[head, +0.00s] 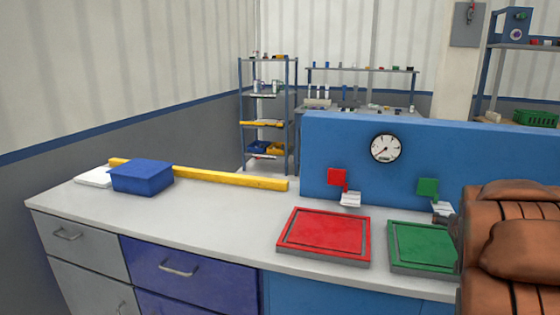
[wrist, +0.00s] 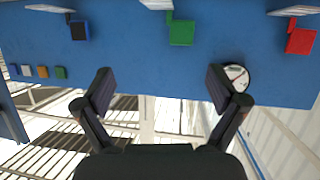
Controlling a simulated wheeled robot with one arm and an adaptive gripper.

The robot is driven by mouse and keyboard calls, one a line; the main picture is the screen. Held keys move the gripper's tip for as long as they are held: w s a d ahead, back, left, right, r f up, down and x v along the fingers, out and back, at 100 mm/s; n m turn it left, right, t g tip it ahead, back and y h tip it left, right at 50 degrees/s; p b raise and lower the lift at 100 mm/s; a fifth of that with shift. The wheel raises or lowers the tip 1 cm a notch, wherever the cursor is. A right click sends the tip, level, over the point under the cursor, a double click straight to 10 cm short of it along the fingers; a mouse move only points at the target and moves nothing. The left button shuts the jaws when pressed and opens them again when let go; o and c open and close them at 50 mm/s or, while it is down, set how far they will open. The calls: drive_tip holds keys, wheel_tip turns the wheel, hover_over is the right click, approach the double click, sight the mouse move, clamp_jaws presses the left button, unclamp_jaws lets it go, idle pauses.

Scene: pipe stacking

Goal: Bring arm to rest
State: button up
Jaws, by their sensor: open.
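My gripper (wrist: 160,88) is open in the wrist view, with its two dark fingers wide apart and nothing between them. The wrist view is upside down and shows the blue back panel (wrist: 130,50) beyond the fingers. A green square (wrist: 181,33), a red square (wrist: 300,41) and a round dial (wrist: 236,77) are on that panel. In the head view, the gripper's fingers cannot be made out.
The worktop (head: 215,215) carries a red tray (head: 325,213), a green tray (head: 393,262), a blue box (head: 142,177) and a yellow bar (head: 230,180). The blue panel (head: 330,150) rises behind the trays. The worktop's left middle is clear. Shelves (head: 268,95) stand behind.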

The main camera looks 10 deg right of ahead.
drive_tip(key=s+a+f+n+g+y+b, duration=0.15)
drive_tip(key=s+a+f+g, duration=0.25)
drive_tip(key=s+a+f, duration=0.55)
drive_tip(key=s+a+f+g+y+b, duration=0.35)
drive_tip(key=s+a+f, duration=0.2)
drive_tip(key=a, duration=0.65)
drive_tip(key=s+a+f+n+g+y+b, duration=0.1)
drive_tip(key=s+a+f+n+g, duration=0.15)
drive_tip(key=s+a, duration=0.6)
drive_tip(key=s+a+f+n+g+y, duration=0.2)
drive_tip(key=s+a+f+g, duration=0.3)
drive_tip(key=s, duration=0.7)
wheel_tip(320, 180, up, 25)
drive_tip(key=a+t+p, duration=0.1)
drive_tip(key=p, duration=2)
drive_tip(key=shift+s+t, duration=0.3)
drive_tip(key=shift+a, duration=0.1)
